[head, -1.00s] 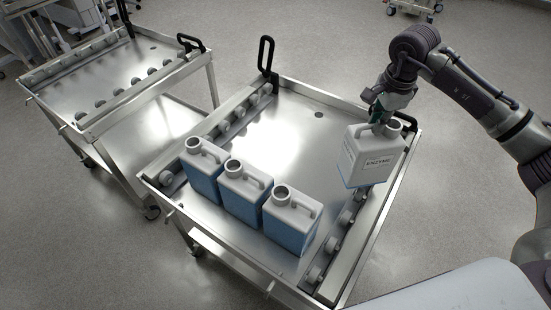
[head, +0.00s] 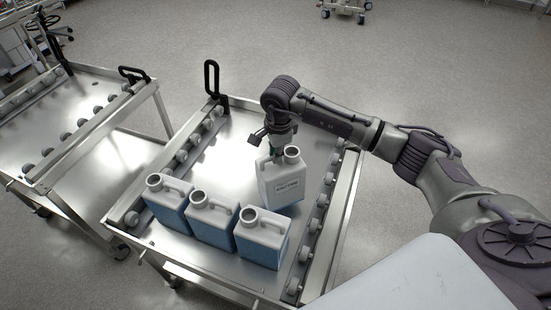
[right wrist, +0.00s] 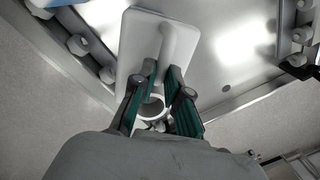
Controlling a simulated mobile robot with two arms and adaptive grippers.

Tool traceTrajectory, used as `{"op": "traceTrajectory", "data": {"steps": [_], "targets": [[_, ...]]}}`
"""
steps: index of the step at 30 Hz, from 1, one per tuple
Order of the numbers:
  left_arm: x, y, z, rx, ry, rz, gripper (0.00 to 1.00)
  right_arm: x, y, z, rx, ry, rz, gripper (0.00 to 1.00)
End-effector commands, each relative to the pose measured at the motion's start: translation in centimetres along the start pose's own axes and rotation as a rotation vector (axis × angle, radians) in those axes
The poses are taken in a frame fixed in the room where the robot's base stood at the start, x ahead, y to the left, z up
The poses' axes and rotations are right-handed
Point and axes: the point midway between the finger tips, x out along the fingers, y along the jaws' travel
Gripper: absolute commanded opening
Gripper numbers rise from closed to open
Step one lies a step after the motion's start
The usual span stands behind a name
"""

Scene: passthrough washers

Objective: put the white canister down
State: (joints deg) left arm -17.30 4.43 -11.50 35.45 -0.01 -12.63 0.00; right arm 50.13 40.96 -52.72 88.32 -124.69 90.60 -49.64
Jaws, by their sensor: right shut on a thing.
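In the right wrist view the gripper's green-padded fingers (right wrist: 160,72) close around the handle of the white canister (right wrist: 136,48). I cannot tell whether its base touches the cart top. My left gripper is not in view.
Three blue canisters with white tops (head: 167,203) (head: 211,219) (head: 262,238) stand in a row along the cart's near side. Roller rails (head: 318,222) run along the cart's edges. Another, empty cart (head: 60,115) stands at left. The cart top behind is clear.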

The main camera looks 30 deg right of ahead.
Motion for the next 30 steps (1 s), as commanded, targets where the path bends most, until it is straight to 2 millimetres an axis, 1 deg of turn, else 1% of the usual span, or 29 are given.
{"op": "traceTrajectory", "data": {"steps": [2, 6, 9, 15, 16, 20, 21, 30], "targets": [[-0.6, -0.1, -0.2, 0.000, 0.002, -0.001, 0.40, 0.6, 0.1, 0.2, 0.000, -0.001, 0.003, 0.00], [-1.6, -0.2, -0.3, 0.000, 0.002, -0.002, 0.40, 2.6, 0.4, 0.1, 0.001, 0.000, 0.003, 0.00], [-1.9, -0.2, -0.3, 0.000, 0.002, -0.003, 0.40, 3.6, 0.5, 0.1, 0.000, -0.001, 0.001, 0.00], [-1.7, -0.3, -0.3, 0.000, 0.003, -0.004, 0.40, 3.9, 0.5, 0.1, 0.000, -0.001, -0.002, 0.00], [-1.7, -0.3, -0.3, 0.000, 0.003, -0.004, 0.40, 4.0, 0.6, 0.1, -0.001, 0.000, 0.000, 0.16], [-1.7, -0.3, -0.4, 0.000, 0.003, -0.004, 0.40, 4.0, 0.6, 0.1, -0.001, 0.000, 0.000, 0.37], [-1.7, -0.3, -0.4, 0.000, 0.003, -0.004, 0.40, 3.9, 0.6, 0.0, -0.001, 0.000, 0.000, 0.39], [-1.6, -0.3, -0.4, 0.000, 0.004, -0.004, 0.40, 3.8, 0.5, 0.0, -0.001, 0.000, -0.001, 0.39]]}}
